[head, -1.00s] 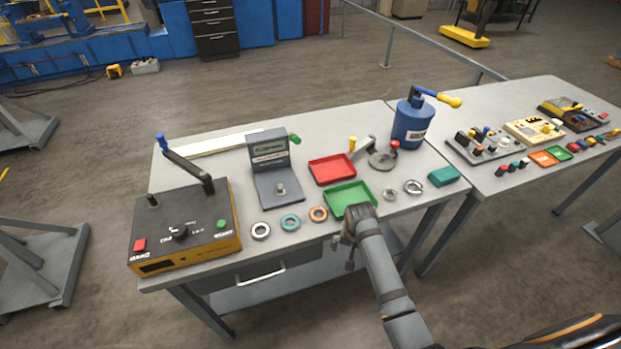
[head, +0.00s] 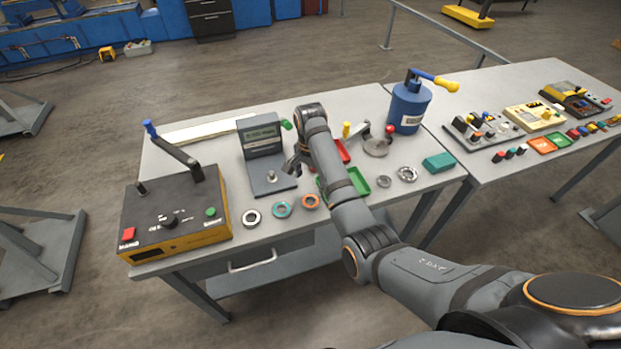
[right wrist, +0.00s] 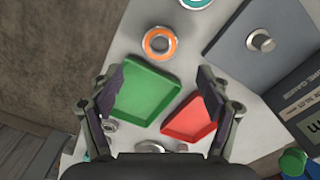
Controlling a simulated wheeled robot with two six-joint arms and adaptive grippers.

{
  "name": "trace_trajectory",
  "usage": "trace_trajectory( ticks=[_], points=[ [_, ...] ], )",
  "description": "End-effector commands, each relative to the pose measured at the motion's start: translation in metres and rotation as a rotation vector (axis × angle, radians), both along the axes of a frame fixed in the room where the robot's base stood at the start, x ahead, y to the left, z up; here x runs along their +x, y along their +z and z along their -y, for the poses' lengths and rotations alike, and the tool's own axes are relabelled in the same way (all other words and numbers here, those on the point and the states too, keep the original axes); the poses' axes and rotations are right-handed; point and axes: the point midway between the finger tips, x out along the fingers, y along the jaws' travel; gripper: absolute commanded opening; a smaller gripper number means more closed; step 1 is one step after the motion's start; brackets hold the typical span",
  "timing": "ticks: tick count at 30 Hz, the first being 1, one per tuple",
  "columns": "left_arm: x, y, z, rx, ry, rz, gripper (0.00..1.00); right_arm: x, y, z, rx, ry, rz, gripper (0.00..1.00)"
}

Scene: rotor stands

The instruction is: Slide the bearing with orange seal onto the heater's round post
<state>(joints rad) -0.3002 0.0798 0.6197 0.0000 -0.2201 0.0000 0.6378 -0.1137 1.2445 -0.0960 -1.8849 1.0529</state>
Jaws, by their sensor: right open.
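The bearing with orange seal (head: 311,194) lies flat on the bench, at the right end of a row of three rings. The heater (head: 172,222) is the black-topped box with orange-yellow sides at the bench's left end. Its small round post (head: 141,189) stands at the rear left of its top. My right gripper (head: 292,167) hangs above the bench beside the gauge; in its wrist view the gripper (right wrist: 160,82) is open and empty. My left gripper is not in view.
The heater's blue-handled bar (head: 175,150) is raised at an angle. A plain bearing (head: 243,218) and a teal-sealed one (head: 274,210) lie nearby. A gauge (head: 260,180) with a post stands behind them. A green tray (right wrist: 150,92) and red tray (right wrist: 190,120) lie beneath my gripper.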

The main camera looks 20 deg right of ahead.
Motion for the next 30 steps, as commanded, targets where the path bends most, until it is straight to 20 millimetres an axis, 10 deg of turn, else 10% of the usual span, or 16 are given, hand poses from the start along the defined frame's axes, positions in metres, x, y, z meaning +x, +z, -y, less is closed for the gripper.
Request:
trace_trajectory(
  ticks=[12, 30],
  points=[
    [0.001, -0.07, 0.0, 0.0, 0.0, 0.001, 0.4, 0.0, -0.058, 0.0, 0.001, 0.001, 0.001, 0.77],
    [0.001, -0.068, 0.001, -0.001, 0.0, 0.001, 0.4, 0.0, -0.096, 0.0, 0.001, 0.002, 0.001, 0.77]
  ],
)
